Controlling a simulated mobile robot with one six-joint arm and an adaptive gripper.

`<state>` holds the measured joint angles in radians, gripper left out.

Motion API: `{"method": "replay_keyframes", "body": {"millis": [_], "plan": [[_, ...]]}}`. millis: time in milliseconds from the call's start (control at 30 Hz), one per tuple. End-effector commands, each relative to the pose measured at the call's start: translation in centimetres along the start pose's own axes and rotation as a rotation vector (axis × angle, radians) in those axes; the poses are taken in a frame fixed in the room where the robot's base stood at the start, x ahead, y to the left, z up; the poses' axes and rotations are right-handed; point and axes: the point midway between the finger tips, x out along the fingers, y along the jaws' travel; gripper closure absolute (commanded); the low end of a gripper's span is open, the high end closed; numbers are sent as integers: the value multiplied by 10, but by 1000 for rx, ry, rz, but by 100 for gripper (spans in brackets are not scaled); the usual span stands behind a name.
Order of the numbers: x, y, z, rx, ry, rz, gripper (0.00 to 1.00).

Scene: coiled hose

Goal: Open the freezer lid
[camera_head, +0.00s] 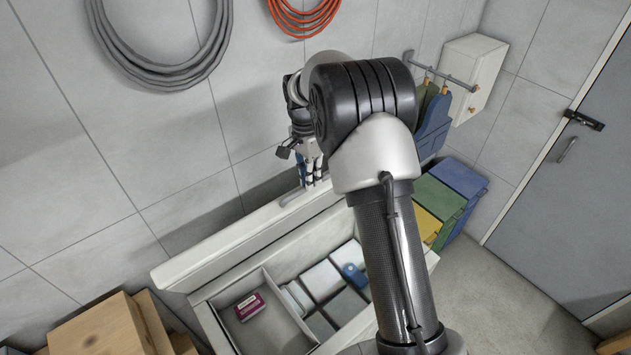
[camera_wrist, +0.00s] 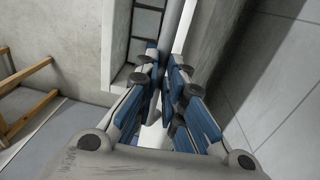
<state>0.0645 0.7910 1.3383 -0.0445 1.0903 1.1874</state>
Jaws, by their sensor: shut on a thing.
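The freezer lid (camera_head: 225,243) stands raised at the back of the white chest freezer (camera_head: 208,325), near the wall. The freezer interior is exposed, with a pink-and-white box (camera_head: 249,306) in the left compartment and several pale and grey packs to its right. My gripper (camera_head: 311,180) is at the top edge of the lid, by its grey handle (camera_head: 291,197). In the wrist view the blue-padded fingers (camera_wrist: 168,95) are closed around a light grey bar, which looks like the handle. My arm hides the right part of the freezer and lid.
Cardboard boxes (camera_head: 100,330) stand left of the freezer. Blue, green and yellow bins (camera_head: 455,180) stand beyond it on the right, below a wall rail with hanging items. A grey hose coil (camera_head: 165,72) and an orange coil (camera_head: 305,32) hang above.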

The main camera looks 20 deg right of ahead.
Motion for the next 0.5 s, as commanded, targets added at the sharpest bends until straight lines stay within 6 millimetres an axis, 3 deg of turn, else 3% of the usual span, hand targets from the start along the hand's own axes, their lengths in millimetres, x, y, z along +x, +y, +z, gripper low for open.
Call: {"method": "replay_keyframes", "body": {"millis": [33, 433, 467, 500], "plan": [[16, -4, 6, -1, -10, 0, 100], [16, -3, 7, -1, -11, 3, 100], [16, -3, 7, -1, -11, 3, 89], [16, -3, 7, -2, -11, 3, 87]]}}
